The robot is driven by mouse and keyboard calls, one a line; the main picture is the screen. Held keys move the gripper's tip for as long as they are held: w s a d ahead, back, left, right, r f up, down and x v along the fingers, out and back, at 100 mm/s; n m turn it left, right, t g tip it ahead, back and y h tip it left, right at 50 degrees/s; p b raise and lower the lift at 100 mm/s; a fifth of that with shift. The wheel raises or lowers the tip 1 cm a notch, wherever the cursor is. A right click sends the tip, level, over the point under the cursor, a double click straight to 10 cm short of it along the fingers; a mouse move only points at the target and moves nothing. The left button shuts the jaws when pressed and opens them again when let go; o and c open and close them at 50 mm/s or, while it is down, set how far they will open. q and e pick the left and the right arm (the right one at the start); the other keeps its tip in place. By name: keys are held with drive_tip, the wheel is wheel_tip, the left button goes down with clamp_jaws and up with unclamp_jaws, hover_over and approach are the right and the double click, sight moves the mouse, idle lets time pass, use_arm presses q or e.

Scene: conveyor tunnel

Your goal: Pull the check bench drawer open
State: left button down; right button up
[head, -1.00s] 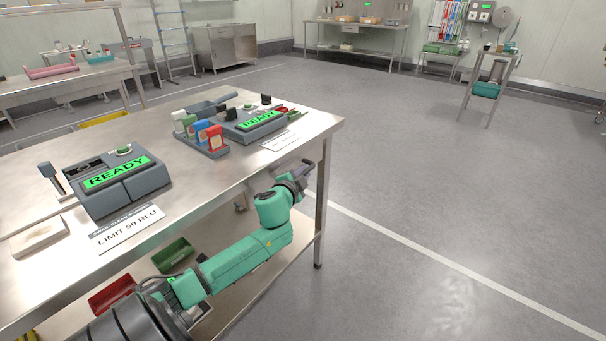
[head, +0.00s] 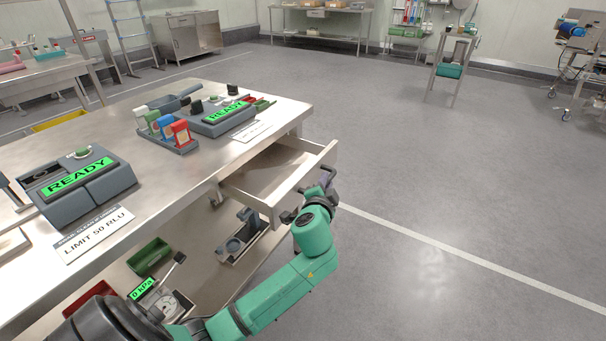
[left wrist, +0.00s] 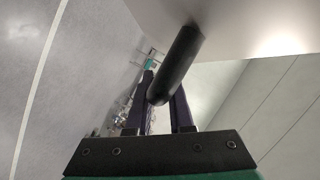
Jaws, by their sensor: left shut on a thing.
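The check bench (head: 165,192) is a steel table on the left in the head view. Its drawer (head: 298,186) stands out from the bench's right-hand side, and its bare inside shows. My left gripper (head: 325,183) is at the outer face of the drawer front. In the left wrist view, the dark bar handle (left wrist: 178,68) runs between the fingers of my left gripper (left wrist: 162,98), which is shut on it. In the head view the handle is mostly hidden by the gripper. My right gripper is not in view.
Testers with green READY displays (head: 80,178) and a rack of coloured bottles (head: 166,134) stand on the bench top. A green bin (head: 150,256) and a gauge (head: 168,306) are on the lower shelf. The floor (head: 420,200) right of the drawer is clear.

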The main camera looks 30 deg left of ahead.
use_arm(q)
drive_tip(key=d, duration=0.4)
drive_tip(key=c, duration=0.8)
unclamp_jaws()
drive_tip(key=v, duration=1.4)
drive_tip(key=shift+s, duration=0.25)
drive_tip(key=shift+d, duration=0.1)
